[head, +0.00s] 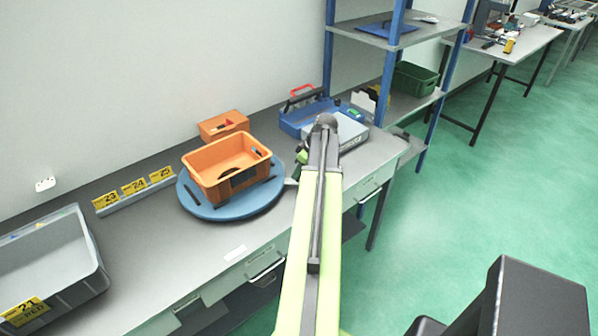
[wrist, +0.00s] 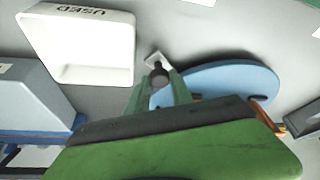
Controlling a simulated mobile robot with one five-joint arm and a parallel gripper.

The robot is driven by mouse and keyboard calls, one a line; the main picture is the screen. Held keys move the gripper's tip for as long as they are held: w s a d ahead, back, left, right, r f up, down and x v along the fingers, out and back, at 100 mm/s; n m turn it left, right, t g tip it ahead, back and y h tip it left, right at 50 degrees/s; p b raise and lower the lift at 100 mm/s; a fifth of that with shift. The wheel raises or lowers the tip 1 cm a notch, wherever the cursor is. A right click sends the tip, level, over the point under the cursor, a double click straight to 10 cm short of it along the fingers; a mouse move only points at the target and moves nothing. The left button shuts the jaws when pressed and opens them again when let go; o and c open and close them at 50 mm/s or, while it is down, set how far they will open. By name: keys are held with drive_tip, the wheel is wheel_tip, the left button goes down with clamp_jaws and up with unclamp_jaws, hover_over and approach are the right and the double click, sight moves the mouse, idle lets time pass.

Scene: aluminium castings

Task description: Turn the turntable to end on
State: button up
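The turntable is a round blue disc (head: 240,211) on the bench in the head view, with dark blocks around its top. An orange bin (head: 205,180) sits on it. A pale tab (head: 291,182) sticks out from its right edge. In the wrist view the disc (wrist: 225,78) is at right, partly hidden by my gripper's green body. The tab (wrist: 152,57) carries a dark round knob (wrist: 158,76). My gripper (wrist: 160,82) has its green fingers on either side of the knob, apparently closed on it. My arm hides most of the gripper in the head view.
A white box marked USED (wrist: 82,48) stands near my gripper in the wrist view. A numbered rail (head: 135,192) and grey bin (head: 85,265) are left. The front bench strip is mostly clear.

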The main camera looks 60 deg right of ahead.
clamp_jaws()
idle(0.9)
drive_tip(key=shift+a, duration=0.15)
